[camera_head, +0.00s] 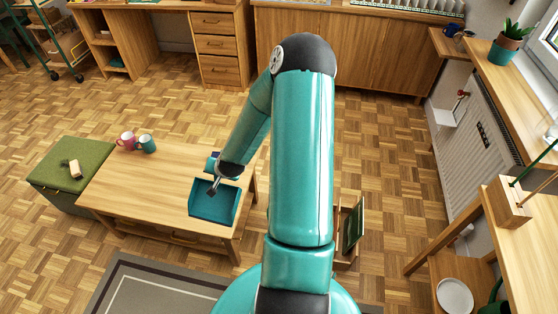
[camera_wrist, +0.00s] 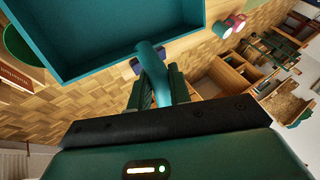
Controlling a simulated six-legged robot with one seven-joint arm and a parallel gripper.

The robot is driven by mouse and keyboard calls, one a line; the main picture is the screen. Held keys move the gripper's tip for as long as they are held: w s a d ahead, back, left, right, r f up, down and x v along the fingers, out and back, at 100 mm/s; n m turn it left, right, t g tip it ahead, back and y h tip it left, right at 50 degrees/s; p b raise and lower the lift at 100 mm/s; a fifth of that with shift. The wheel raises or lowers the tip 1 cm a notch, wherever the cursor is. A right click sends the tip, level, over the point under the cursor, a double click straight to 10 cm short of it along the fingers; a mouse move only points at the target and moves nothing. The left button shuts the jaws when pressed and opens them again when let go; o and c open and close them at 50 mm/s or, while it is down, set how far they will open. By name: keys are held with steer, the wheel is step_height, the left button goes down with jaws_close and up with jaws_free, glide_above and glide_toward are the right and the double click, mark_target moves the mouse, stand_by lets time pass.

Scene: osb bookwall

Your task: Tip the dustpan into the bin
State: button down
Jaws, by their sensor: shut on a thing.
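The teal dustpan (camera_head: 214,207) is a shallow open tray, seen over the right end of the low wooden table; I cannot tell if it touches the tabletop. In the wrist view the dustpan (camera_wrist: 125,45) fills the upper left, tilted in the picture, and no contents show in it. My gripper (camera_head: 215,187) is shut on its handle, which shows between the fingers (camera_wrist: 158,88) in the wrist view. I cannot make out a bin for certain; a dark green round shape (camera_wrist: 22,46) at the wrist view's left edge is partly cut off.
The low table (camera_head: 150,185) carries a pink mug (camera_head: 126,141) and a teal mug (camera_head: 147,143). A green-topped stool (camera_head: 85,155) with a small brush-like thing on it stands left. A wooden rack (camera_head: 351,232) stands right of my arm. Parquet floor beyond the table is clear.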

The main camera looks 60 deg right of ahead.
steer(key=s+d+m+g+y, duration=0.1)
steer(key=s+d+m, duration=0.6)
steer(key=s+d, duration=0.8)
steer(key=shift+s+d+r, duration=0.2)
steer(key=shift+d+r, duration=0.2)
